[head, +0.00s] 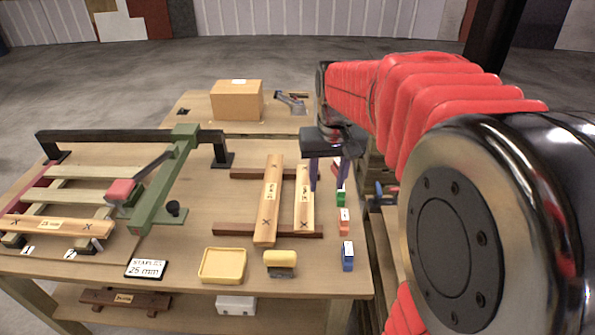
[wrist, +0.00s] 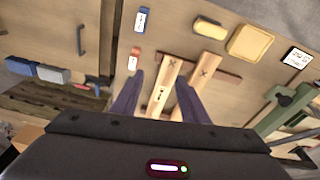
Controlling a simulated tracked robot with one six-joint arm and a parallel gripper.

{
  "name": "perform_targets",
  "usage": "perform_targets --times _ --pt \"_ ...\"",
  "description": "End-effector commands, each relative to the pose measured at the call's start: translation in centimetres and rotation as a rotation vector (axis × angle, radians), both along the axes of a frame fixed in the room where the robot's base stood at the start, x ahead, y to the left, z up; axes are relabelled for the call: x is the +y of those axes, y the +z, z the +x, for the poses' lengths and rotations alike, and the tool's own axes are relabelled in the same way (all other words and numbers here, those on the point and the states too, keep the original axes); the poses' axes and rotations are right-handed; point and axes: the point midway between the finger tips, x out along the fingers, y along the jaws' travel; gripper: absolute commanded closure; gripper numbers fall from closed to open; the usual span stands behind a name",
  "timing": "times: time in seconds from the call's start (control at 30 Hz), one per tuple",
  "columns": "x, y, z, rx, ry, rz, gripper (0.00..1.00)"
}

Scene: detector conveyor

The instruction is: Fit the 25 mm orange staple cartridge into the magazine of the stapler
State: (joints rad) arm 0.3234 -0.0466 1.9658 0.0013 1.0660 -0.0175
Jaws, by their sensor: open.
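The orange cartridge (head: 344,221) stands near the right edge of the main table, between the blue cartridge (head: 347,256) and the green cartridge (head: 341,196). It also shows in the wrist view (wrist: 133,60), left of the planks. The stapler looks to be the grey tool (head: 291,102) on the back table; its magazine is too small to make out. My gripper (head: 329,172) is open and empty above the planks and the row of cartridges. Its two dark fingers (wrist: 158,95) point down, apart from the orange cartridge. A sign (head: 147,269) reads "STAPLES 25 mm".
Two wooden planks (head: 268,200) lie across dark rails beside the cartridges. A green-and-black frame (head: 168,180) rises over slats at left. A yellow tray (head: 222,265) and yellow-topped block (head: 280,258) sit at the front. A cardboard box (head: 236,100) stands beside the grey tool.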

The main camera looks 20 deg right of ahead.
Motion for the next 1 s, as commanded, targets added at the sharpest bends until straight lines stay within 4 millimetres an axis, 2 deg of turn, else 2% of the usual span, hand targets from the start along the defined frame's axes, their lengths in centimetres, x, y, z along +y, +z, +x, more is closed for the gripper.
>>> perform_targets --times 0.3,0.5,0.7,1.0 --pt "-5.8 -3.5 3.2 0.093 -0.088 0.034 0.59" --pt "-8.7 -5.5 4.2 0.134 -0.130 0.053 0.59" --pt "-9.6 -6.2 4.5 0.147 -0.143 0.059 0.59" --pt "-9.6 -6.2 4.5 0.146 -0.142 0.059 0.59"
